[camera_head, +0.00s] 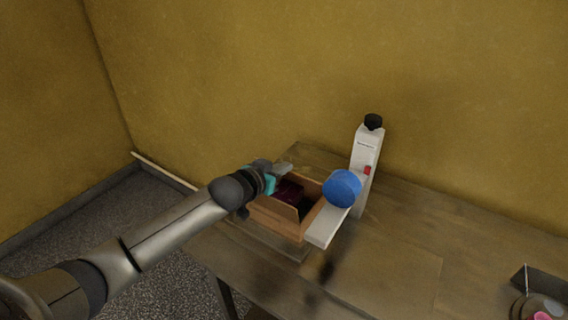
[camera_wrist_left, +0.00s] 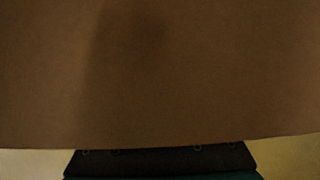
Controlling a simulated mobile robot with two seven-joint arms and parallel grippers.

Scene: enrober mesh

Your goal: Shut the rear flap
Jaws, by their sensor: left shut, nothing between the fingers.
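An open brown cardboard box (camera_head: 292,229) stands on the table, with a dark purple item (camera_head: 290,191) inside. A brown panel at its far side (camera_head: 308,184), which looks like the rear flap, is partly hidden by my left arm and gripper. My left gripper (camera_head: 284,169) is shut and empty at the far left side of the box. In the left wrist view a plain brown cardboard surface (camera_wrist_left: 160,75) fills most of the picture, close to the dark gripper (camera_wrist_left: 160,160). Whether they touch, I cannot tell. My right gripper is not in view.
A light grey stand (camera_head: 364,150) with a black knob and a blue round part (camera_head: 342,188) stands right beside the box. The wooden table (camera_head: 400,250) is clear to the right, up to a dark tray (camera_head: 545,284) with small items. A yellow wall rises behind.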

